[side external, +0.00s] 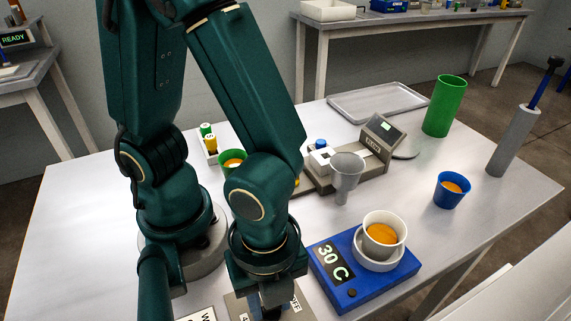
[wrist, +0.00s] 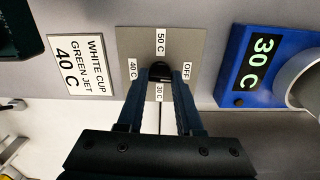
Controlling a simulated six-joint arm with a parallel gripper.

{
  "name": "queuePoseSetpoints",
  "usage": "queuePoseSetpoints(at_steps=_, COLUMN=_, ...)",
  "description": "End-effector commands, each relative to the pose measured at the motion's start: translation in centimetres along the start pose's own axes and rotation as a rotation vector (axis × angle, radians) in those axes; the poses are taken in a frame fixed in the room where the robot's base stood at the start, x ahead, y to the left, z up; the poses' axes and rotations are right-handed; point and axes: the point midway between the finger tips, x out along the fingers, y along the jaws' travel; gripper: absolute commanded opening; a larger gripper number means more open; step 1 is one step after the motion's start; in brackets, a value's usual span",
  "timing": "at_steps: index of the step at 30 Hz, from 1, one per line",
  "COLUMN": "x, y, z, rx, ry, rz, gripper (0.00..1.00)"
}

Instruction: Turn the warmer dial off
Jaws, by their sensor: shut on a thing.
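In the wrist view a grey dial plate (wrist: 190,45) carries the labels 40 C at left, 50 C at top, OFF at right and 30 C at bottom. Its black dial knob (wrist: 160,69) sits in the middle, partly hidden by my fingers. My gripper (wrist: 160,80) is shut on the knob, one finger on each side. I cannot tell which label the knob points to. The blue warmer (side external: 330,286) reads 30 C and holds a white cup (side external: 370,220) of orange liquid. In the side view my gripper (side external: 270,302) reaches down over the plate and hides the knob.
A card (wrist: 82,65) reading "WHITE CUP GREEN JET 40 C" lies left of the plate. Behind stand a grey funnel-shaped cup (side external: 346,172), a scale (side external: 381,132), a blue cup (side external: 451,190) and a green cylinder (side external: 445,105).

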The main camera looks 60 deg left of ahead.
Motion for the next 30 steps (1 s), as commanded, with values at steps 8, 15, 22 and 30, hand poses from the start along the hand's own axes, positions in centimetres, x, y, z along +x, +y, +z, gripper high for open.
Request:
queuePoseSetpoints(at_steps=8, x=-0.03, y=0.00, z=-0.13, rx=-0.076, ry=0.004, rz=0.000, gripper=0.00)
queuePoseSetpoints(at_steps=15, x=-0.03, y=-0.01, z=-0.14, rx=-0.088, ry=0.004, rz=-0.001, gripper=0.00)
queuePoseSetpoints(at_steps=22, x=-0.03, y=-0.01, z=-0.14, rx=-0.088, ry=0.004, rz=-0.001, gripper=0.00)
queuePoseSetpoints(at_steps=30, x=-0.02, y=-0.01, z=-0.08, rx=-0.085, ry=0.002, rz=0.000, gripper=0.65)
